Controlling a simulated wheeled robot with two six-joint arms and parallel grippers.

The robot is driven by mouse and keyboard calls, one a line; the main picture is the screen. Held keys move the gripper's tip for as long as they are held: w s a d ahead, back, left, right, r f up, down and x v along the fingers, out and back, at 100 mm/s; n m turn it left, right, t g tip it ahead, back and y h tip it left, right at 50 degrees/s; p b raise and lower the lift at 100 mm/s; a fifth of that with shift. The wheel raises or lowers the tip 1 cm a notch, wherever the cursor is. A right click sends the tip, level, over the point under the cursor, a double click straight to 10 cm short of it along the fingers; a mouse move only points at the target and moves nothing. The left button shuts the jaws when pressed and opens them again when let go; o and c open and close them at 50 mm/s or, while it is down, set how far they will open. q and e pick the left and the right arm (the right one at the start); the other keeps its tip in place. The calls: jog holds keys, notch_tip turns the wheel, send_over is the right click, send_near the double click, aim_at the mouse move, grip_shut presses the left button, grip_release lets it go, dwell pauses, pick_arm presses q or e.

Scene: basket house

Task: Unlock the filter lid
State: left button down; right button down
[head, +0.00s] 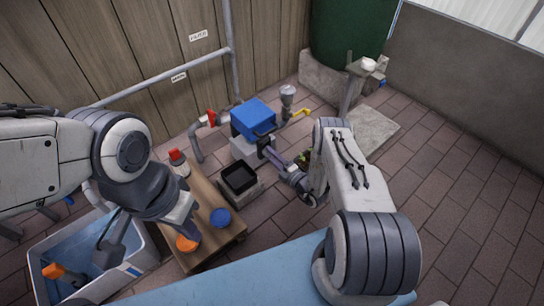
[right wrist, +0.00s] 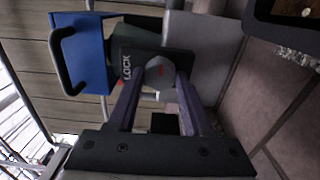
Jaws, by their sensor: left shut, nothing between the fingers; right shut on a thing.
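The filter has a blue lid (head: 253,118) on a pale grey body (head: 246,150), by the wooden wall. In the right wrist view the blue lid (right wrist: 88,45) has a black bar handle (right wrist: 62,62). Beside it a dark plate (right wrist: 126,66) reads "LOCK", with a round grey knob (right wrist: 160,72) bearing a red mark. My right gripper (head: 268,152) is at the filter's side, its fingers (right wrist: 160,92) shut on the knob. My left gripper (head: 190,228) is shut and empty, low over the wooden bench; its fingertips are hard to make out.
The wooden bench (head: 206,190) carries a blue disc (head: 220,217) and an orange disc (head: 187,243). A black open box (head: 239,180) stands between bench and filter. A blue tub (head: 80,255) is at lower left. A green tank (head: 350,30) stands behind. Paving at right is clear.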

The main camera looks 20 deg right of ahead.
dwell(0.3)
jog(key=shift+c, duration=1.5)
grip_release()
jog(key=shift+s, duration=0.1)
jog(key=p+v, duration=0.4)
jog(key=v, duration=0.6)
jog(key=shift+s+p, duration=0.2)
jog(key=shift+p, duration=0.1)
jog(key=shift+d, duration=0.1)
